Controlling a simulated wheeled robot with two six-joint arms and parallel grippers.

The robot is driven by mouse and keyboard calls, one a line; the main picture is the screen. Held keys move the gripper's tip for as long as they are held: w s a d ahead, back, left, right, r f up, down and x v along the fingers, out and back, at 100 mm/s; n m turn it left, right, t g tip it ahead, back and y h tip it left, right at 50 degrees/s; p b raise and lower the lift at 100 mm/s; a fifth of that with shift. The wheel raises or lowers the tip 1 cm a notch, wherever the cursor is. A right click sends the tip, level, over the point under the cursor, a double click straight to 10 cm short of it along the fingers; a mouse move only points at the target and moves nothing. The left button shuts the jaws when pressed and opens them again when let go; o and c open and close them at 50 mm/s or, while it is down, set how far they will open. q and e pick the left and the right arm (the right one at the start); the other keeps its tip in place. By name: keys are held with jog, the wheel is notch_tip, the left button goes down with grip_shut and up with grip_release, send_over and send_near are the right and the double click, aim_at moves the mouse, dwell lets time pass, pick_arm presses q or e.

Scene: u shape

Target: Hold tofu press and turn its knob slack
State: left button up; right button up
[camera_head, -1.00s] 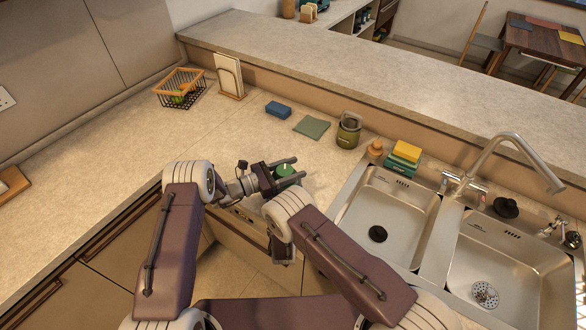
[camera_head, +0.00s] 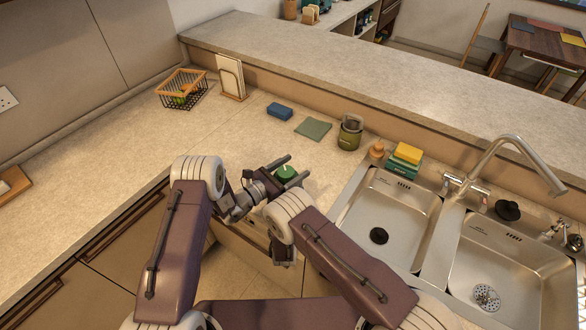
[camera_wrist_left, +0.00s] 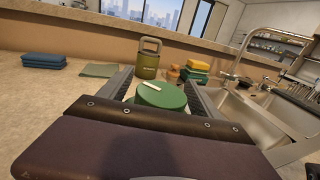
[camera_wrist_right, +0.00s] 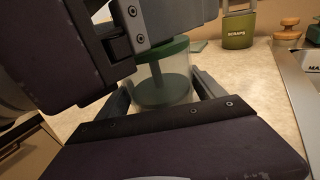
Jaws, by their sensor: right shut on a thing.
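The tofu press (camera_wrist_right: 150,85) is a clear container with a green plate and stem inside and a green top. It stands upright on the counter at its front edge. My right gripper (camera_wrist_right: 165,90) is shut on its clear body, one finger on each side. The round green knob (camera_wrist_left: 162,95), with a pale bar mark, also shows in the head view (camera_head: 287,172). My left gripper (camera_head: 289,167) is open, with its fingers on either side of the knob. Whether they touch it I cannot tell. In the head view my arms hide most of the press and the right gripper.
A green scraps caddy (camera_head: 350,132), a green cloth (camera_head: 313,129) and a blue folded cloth (camera_head: 279,110) lie behind. Stacked sponges (camera_head: 405,158) and a wooden-handled brush (camera_head: 377,149) stand by the double sink (camera_head: 400,210).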

pick_arm(q)
jog(key=v, duration=1.2)
jog(key=m+g+h, duration=0.3)
jog(key=m+g, duration=0.1)
jog(key=g, duration=0.1)
send_near(286, 174)
jog(key=x, duration=0.7)
jog(key=w+x, duration=0.1)
jog(key=x, duration=0.2)
jog(key=shift+w+d+f, duration=0.1)
jog(key=shift+w+f, duration=0.1)
jog(key=shift+f, duration=0.05)
jog(key=c, duration=1.4)
